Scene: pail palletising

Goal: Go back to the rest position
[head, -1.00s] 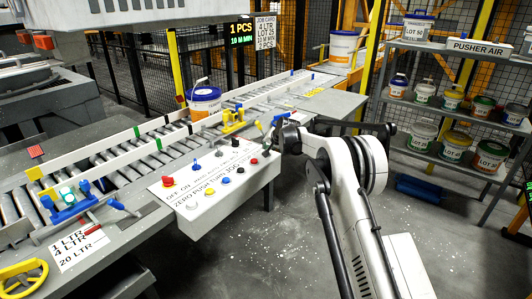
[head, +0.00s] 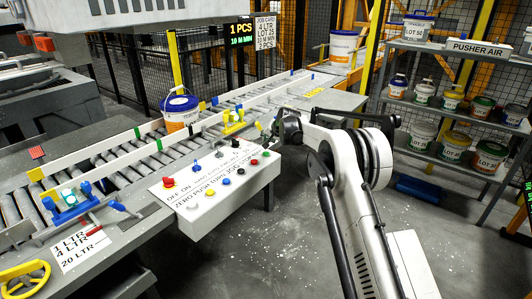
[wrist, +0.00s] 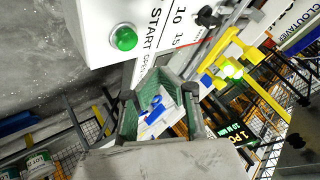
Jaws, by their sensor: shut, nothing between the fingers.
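My gripper (head: 278,131) is beside the right end of the white control panel (head: 222,179), with its fingers small and partly hidden in the head view. In the wrist view my gripper (wrist: 163,92) shows its green-lined fingers, shut with nothing held. The panel and its green button (wrist: 124,38) lie beyond the fingers at the upper left of that view. My arm reaches up from the lower right of the head view.
A blue-lidded pail (head: 181,112) stands on the roller conveyor (head: 152,157). Another pail (head: 343,48) stands at the conveyor's far end. A shelf (head: 455,119) with several pails is at the right. The floor (head: 260,245) before the panel is clear.

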